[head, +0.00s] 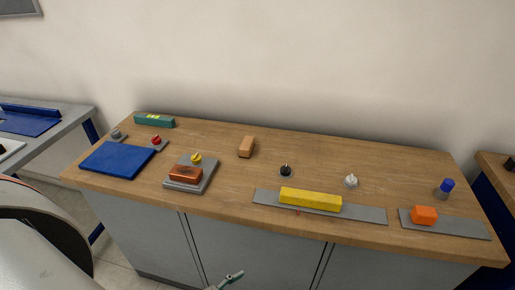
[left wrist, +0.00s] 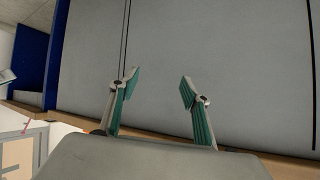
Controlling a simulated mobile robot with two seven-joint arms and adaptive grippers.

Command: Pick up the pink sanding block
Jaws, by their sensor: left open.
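No clearly pink block shows in the head view. Blocks on the wooden worktop (head: 225,135) are a tan block (head: 247,147) at the back middle, a copper-brown block (head: 185,174) on a grey plate, a bright orange block (head: 424,215) at the right and a long yellow block (head: 310,199) at the front. My left gripper (left wrist: 155,90) is open and empty in the left wrist view, with grey cabinet fronts behind its teal-padded fingers. A small gripper tip shows at the head view's bottom edge, below the worktop; which arm it belongs to is unclear.
A teal block (head: 154,121) and blue mat (head: 117,160) are at the left. Several knobbed pieces stand about, including red (head: 156,140), black (head: 286,171), white (head: 351,181) and blue (head: 446,186). Grey strips lie along the front right. The back right is mostly clear.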

